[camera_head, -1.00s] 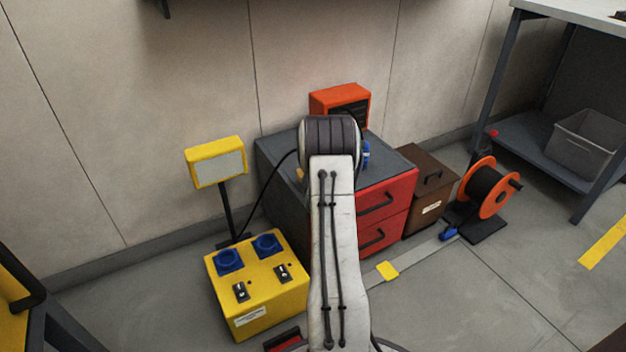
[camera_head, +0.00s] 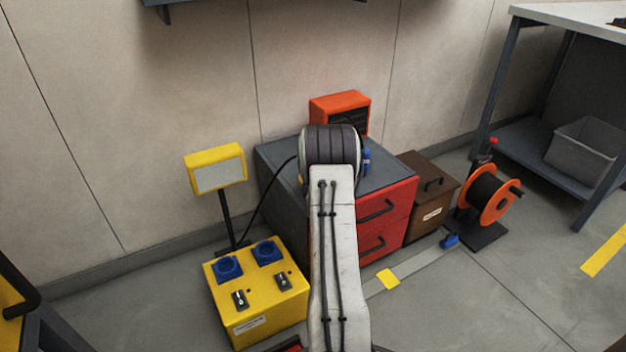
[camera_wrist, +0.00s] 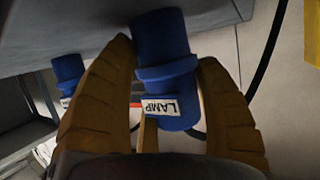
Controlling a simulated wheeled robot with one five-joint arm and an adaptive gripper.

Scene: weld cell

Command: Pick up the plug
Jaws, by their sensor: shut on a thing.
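In the wrist view a blue plug (camera_wrist: 162,32) with a white label reading LAMP sits between the two tan fingers of my gripper (camera_wrist: 166,58). The fingers are shut on its sides. A second blue plug (camera_wrist: 68,70), also with a white label, is to the left, outside the fingers. In the head view my arm covers the gripper and the held plug. A small blue piece (camera_head: 367,160) shows just right of my arm, over the cabinet top; I cannot tell which plug it is.
A grey cabinet with red drawers (camera_head: 388,205) stands behind my arm. A yellow box with blue sockets (camera_head: 255,305) is at left, beside a yellow panel on a post (camera_head: 215,170). A brown box (camera_head: 430,190) and orange reel (camera_head: 490,195) are at right.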

